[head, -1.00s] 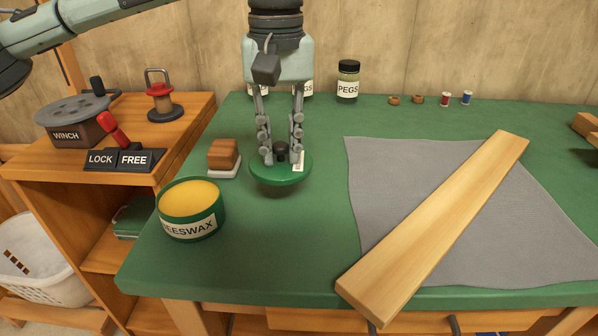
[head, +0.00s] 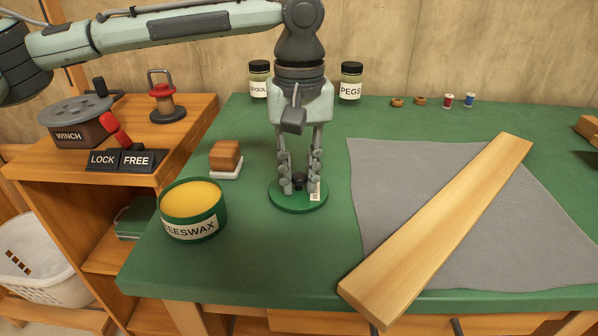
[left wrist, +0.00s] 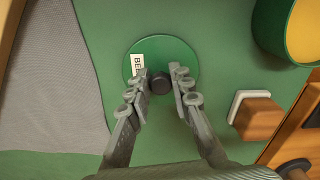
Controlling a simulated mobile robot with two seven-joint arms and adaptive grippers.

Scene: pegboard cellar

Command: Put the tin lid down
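The tin lid (head: 285,203) is a round green disc with a dark knob and a white label. It lies level at the bench surface, right of the beeswax tin; any slight gap beneath cannot be told. My left gripper (head: 300,183) points straight down over it, fingers closed on either side of the knob. In the left wrist view the lid (left wrist: 178,54) shows below the fingertips (left wrist: 160,80), with the knob between them. The beeswax tin (head: 191,225) stands open, yellow wax showing. My right gripper is not in view.
The green bench (head: 260,265) is clear in front of the lid. A brown block on a white base (head: 225,158) stands to its left. A grey cloth (head: 375,180) with a wooden plank (head: 440,230) lies right. Jars (head: 351,84) and spools (head: 448,101) stand behind.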

